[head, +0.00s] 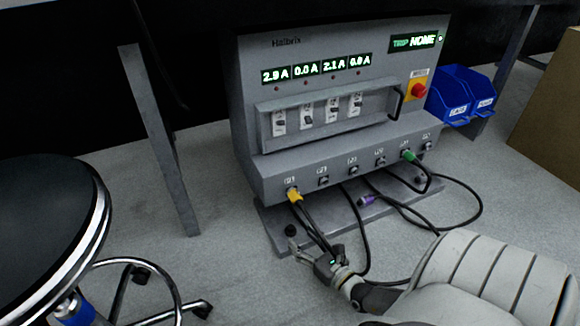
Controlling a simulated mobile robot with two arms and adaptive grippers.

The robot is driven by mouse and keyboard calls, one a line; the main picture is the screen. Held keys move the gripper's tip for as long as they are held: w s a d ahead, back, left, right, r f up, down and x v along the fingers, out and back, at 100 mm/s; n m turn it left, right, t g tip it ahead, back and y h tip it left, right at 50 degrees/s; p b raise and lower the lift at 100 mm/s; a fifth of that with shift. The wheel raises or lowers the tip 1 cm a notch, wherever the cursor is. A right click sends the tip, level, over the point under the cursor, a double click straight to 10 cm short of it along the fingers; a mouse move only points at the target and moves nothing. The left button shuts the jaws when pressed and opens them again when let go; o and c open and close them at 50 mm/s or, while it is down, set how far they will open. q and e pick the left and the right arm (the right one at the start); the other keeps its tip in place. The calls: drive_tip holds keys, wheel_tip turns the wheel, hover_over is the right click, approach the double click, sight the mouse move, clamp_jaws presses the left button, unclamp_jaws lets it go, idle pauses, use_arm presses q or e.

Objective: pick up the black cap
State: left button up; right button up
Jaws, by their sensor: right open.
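A small black cap (290,230) sits on the left front part of the grey base plate (275,238) under the power box. My right gripper (313,246) reaches in from the lower right. It is open, with one finger just below the cap and the other further right, near the dark cables. I see nothing held in it. I cannot tell whether the near finger touches the cap. My left gripper is not in view.
The grey power box (330,145) stands just behind. Yellow (294,195) and green (409,156) plugs sit in its front; a purple plug (367,200) lies below. Black cables loop beside my gripper. A stool (45,215) stands left, blue bins (465,95) right.

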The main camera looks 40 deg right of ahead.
sight(293, 229)
drive_tip(key=shift+w, duration=0.7)
drive_tip(key=w+b, duration=0.2)
drive_tip(key=w, duration=0.1)
drive_tip(key=w+b, duration=0.1)
drive_tip(key=b, duration=0.1)
drive_tip(key=shift+w+d+f, duration=0.25)
drive_tip(key=shift+d+f, duration=0.05)
drive_tip(key=shift+w+r, duration=0.15)
drive_tip(key=shift+w, duration=0.2)
drive_tip(key=c, duration=0.8)
